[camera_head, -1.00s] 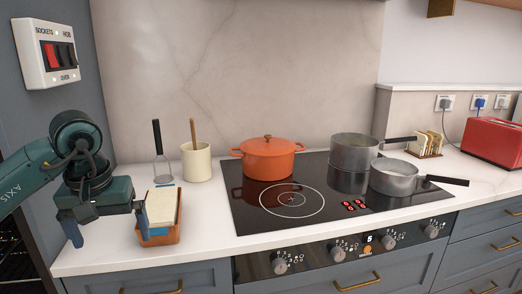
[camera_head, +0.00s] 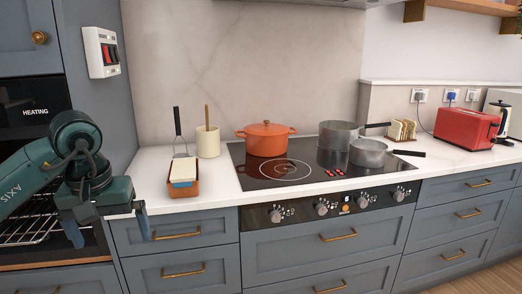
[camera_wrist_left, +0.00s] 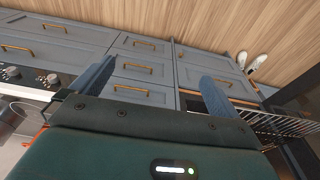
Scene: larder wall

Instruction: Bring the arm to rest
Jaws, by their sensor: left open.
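My left gripper (camera_head: 110,232) is at the lower left of the head view. Its two blue fingers are spread apart with nothing between them. It hangs in front of the drawers and the oven, to the left of and nearer than the orange tray. In the left wrist view the open fingers (camera_wrist_left: 150,82) point towards the drawer fronts and the wooden floor, with a clear gap between them. My right gripper does not show in any view.
An open oven (camera_head: 28,218) with wire racks is behind my left arm. An orange tray (camera_head: 184,190) stands on the counter (camera_head: 218,172). An orange pot (camera_head: 266,140) and two grey pans (camera_head: 340,136) are on the hob (camera_head: 255,172). A red toaster (camera_head: 466,130) stands at the right.

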